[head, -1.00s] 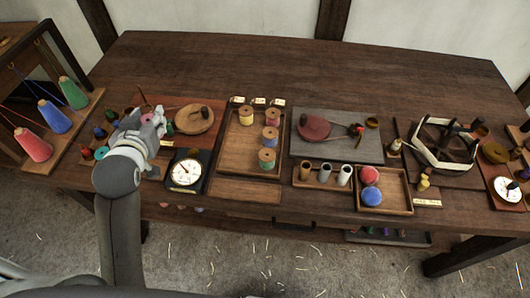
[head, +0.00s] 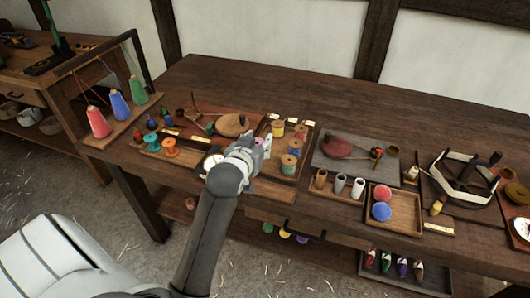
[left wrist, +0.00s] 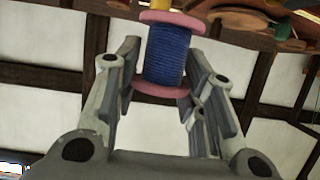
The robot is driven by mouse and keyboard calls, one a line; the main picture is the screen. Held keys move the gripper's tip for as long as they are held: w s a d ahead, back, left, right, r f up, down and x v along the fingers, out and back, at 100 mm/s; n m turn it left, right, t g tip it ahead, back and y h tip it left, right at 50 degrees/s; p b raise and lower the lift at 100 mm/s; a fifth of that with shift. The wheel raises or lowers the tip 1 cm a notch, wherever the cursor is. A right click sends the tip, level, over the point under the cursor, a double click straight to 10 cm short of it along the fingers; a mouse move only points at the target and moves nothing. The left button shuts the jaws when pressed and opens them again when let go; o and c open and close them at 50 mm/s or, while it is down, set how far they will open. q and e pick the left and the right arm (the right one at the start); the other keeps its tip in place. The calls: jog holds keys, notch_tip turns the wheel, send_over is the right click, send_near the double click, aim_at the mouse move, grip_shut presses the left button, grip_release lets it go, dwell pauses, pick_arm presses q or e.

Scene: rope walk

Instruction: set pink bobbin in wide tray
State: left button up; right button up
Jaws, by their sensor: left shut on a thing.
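The pink bobbin (left wrist: 168,55), pink flanges wound with blue thread, is between the fingers of my left gripper (left wrist: 163,85) in the left wrist view. In the head view my left gripper (head: 262,143) is over the left part of a wooden tray (head: 272,187). The gripper hides most of the bobbin and part of the tray there. I cannot read which tray is labelled wide. My right gripper is not in view.
Right of the tray are three cups (head: 339,184) and a shallow tray (head: 405,206) with red and blue balls. The table's back strip is clear.

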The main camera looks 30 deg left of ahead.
pick_arm(q)
jog(key=w+a+f, duration=0.1)
jog(key=w+f, duration=0.1)
jog(key=w+a+f, duration=0.1)
jog(key=w+f, duration=0.1)
jog(key=w+a+f, duration=0.1)
jog(key=w+f, duration=0.1)
jog(key=shift+w+f, duration=0.15)
jog(key=shift+f, duration=1.8)
jog(key=shift+f, duration=0.25)
